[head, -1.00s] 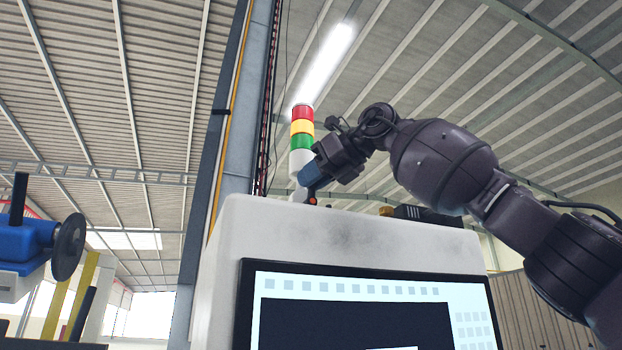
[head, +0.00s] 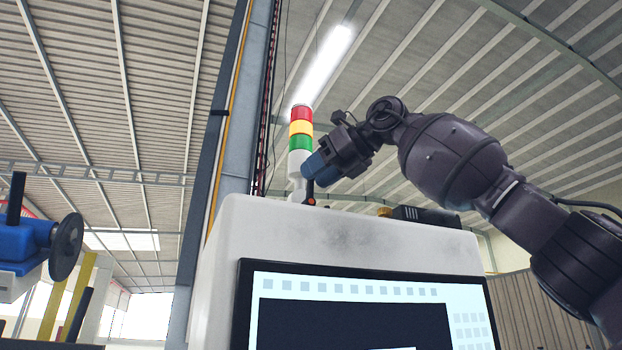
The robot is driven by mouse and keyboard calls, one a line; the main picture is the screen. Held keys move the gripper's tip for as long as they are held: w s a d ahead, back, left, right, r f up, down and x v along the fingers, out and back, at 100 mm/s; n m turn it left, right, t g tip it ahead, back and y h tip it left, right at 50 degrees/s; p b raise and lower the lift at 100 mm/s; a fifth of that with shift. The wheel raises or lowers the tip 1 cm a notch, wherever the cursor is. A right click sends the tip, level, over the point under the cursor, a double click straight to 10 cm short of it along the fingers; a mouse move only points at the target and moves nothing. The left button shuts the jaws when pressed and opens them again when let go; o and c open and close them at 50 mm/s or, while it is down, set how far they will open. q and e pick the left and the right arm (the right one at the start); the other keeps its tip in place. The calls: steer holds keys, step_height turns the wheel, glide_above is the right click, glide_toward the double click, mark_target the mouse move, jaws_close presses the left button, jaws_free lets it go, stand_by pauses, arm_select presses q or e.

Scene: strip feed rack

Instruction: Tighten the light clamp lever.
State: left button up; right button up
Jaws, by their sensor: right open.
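The signal light (head: 301,135) stands upright on the machine's top, with red, yellow and green bands over a white section. At its foot is the clamp, with a small dark lever (head: 311,191) that has an orange spot at its lower end. My right gripper (head: 312,174) reaches in from the right, its blue fingers just above and right of the lever. It is open. Its fingers overlap the lever's upper end in the picture, and I cannot tell whether they touch it. My left gripper is not in view.
The white machine cabinet (head: 345,232) with a large screen (head: 350,325) fills the lower middle. A black item (head: 425,214) and a small yellow part lie on its top at right. A blue device with a dark disc (head: 66,247) stands at far left. A steel column rises behind.

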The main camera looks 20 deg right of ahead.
steer(key=v, duration=0.9)
stand_by(0.8)
